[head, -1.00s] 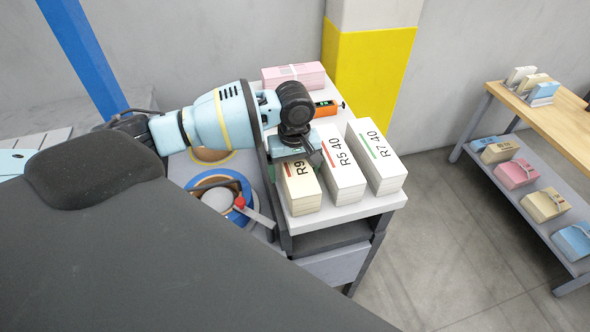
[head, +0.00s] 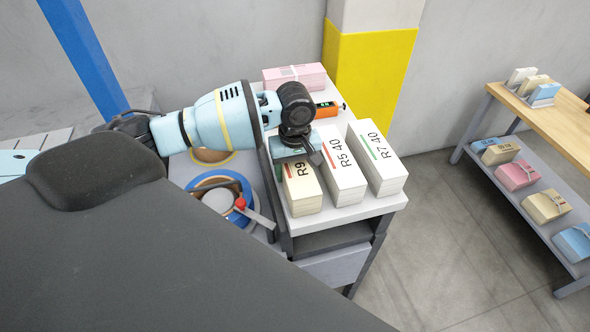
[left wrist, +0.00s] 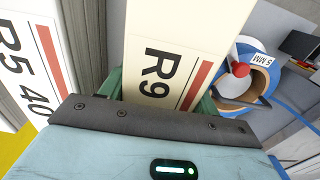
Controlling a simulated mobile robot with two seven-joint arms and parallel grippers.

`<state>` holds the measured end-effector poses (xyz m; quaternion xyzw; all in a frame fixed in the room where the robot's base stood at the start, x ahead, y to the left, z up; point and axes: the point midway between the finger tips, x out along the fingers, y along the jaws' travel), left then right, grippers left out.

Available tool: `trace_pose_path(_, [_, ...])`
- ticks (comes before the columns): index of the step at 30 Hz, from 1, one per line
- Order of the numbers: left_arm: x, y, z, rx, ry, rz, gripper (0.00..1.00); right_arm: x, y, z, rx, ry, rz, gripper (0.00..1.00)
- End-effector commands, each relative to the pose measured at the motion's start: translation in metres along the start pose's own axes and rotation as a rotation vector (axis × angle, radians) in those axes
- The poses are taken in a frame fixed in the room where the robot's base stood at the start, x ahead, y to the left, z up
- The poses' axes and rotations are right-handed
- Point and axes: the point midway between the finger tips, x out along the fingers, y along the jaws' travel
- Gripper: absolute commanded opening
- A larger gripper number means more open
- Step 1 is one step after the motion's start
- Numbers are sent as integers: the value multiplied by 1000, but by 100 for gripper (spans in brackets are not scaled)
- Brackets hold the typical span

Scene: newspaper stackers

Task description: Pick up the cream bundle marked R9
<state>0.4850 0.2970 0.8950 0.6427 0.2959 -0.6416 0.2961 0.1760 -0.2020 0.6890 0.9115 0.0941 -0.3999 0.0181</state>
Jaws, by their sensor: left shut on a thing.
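The cream bundle marked R9 (head: 303,190) lies on the white cart top, leftmost in a row of three. It also fills the middle of the left wrist view (left wrist: 170,50), its R9 print and red bar facing me. My left gripper (head: 296,160) is over its far end, shut on it, with green fingers at both sides in the left wrist view (left wrist: 160,92). The bundle's far end is hidden under the gripper. The white R5 40 bundle (head: 345,175) stands close on its right. My right gripper is not in view.
The white R7 40 bundle (head: 378,160) is right of R5. A pink bundle (head: 293,77) and an orange device (head: 327,109) lie at the back of the cart top (head: 350,212). Tape rolls (head: 222,190) are at left. A wooden table (head: 560,112) stands at right.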

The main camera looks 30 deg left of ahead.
Motion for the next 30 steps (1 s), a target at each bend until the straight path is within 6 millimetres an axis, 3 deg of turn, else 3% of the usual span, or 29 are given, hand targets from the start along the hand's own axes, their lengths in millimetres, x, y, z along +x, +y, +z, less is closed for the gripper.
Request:
trace_pose_path(14, [-41, 2, -1, 0, 3, 8, 4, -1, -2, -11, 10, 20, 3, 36])
trace_pose_path(23, [-43, -20, 36, 3, 2, 5, 4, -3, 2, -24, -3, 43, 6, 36])
trace_pose_path(30, [-49, -47, 82, 4, 4, 8, 4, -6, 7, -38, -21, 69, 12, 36])
